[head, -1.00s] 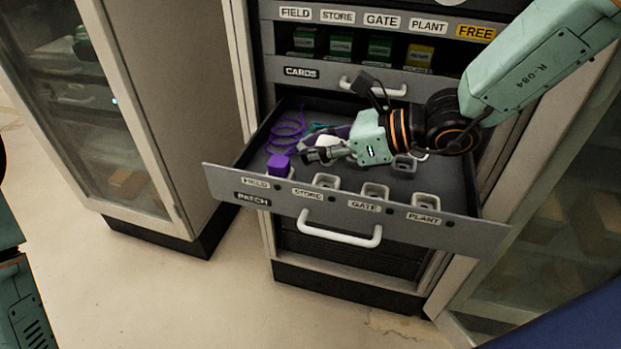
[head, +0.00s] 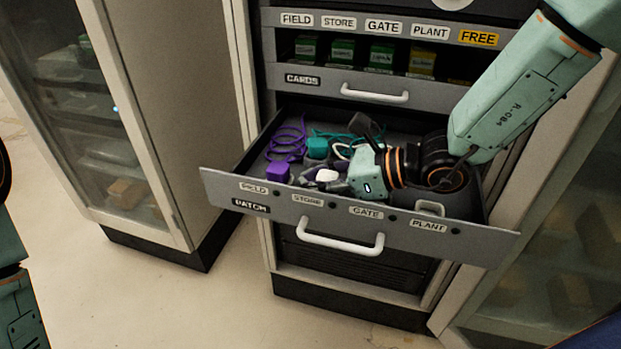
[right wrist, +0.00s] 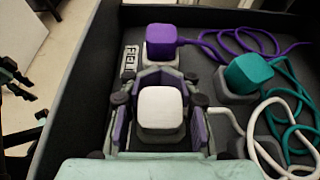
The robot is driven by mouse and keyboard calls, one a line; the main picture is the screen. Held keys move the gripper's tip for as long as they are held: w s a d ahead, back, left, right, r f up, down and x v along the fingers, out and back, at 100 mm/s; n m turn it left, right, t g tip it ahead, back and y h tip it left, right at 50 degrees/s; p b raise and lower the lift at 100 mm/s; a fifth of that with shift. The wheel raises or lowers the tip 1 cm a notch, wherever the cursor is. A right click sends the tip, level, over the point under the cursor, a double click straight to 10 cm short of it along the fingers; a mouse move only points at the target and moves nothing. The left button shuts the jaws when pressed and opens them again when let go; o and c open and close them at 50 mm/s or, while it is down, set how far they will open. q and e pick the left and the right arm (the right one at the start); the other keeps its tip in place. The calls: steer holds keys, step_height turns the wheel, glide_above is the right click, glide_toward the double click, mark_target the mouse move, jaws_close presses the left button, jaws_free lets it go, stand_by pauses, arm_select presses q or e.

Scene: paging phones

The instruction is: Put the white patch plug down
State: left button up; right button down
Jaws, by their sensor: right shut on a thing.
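The white patch plug (head: 327,175) is between the fingers of my right gripper (head: 318,184), low in the open patch drawer (head: 225,190). The right wrist view shows the white plug (right wrist: 161,107) from above, with the purple finger pads of my right gripper (right wrist: 160,115) shut on its sides. Grey material shows around its lower part; I cannot tell whether it sits fully in a socket. A white cable (right wrist: 254,130) runs off to its right. My left gripper is not clearly in view.
A purple plug (head: 278,168) stands in the socket by the FIELD label. A teal plug (head: 317,147) stands farther back. Purple and teal cables lie loosely behind. An empty socket (head: 429,208) shows near PLANT. The cards drawer (head: 345,84) is above.

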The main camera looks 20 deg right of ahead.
steer(key=c, duration=1.4)
jaws_free()
steer(key=shift+w+f, duration=0.2)
steer(key=o, duration=0.4)
steer(key=shift+s+r, duration=0.15)
